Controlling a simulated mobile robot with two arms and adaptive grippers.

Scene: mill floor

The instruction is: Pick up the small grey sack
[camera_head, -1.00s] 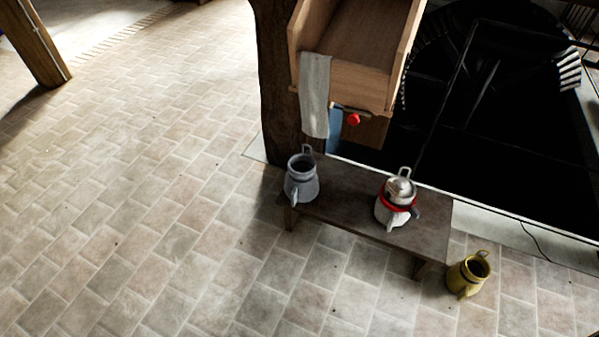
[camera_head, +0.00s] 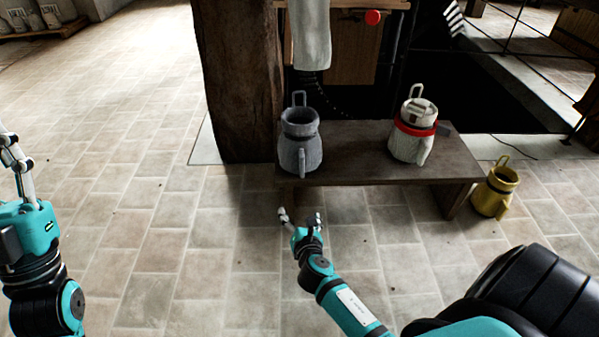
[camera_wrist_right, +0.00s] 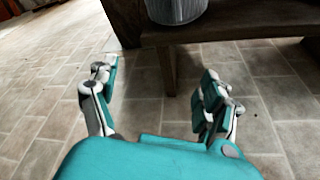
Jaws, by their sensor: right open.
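The small grey sack (camera_head: 299,142) looks like a jug-shaped bag with a loop on top and a spout-like part in front. It stands upright on the left end of the low dark bench (camera_head: 345,168). Its lower part shows at the top of the right wrist view (camera_wrist_right: 176,10). My right gripper (camera_head: 300,216) is open and empty, in front of the bench's left end and below the sack, apart from it. In the right wrist view its fingers (camera_wrist_right: 160,92) stand wide apart over the floor. My left gripper (camera_head: 18,160) is at the left edge, partly cut off; its fingers are unclear.
A white sack with a red band (camera_head: 411,145) stands on the bench's right half. A yellow sack (camera_head: 495,190) stands on the floor right of the bench. A thick wooden post (camera_head: 240,80) rises behind the bench's left end.

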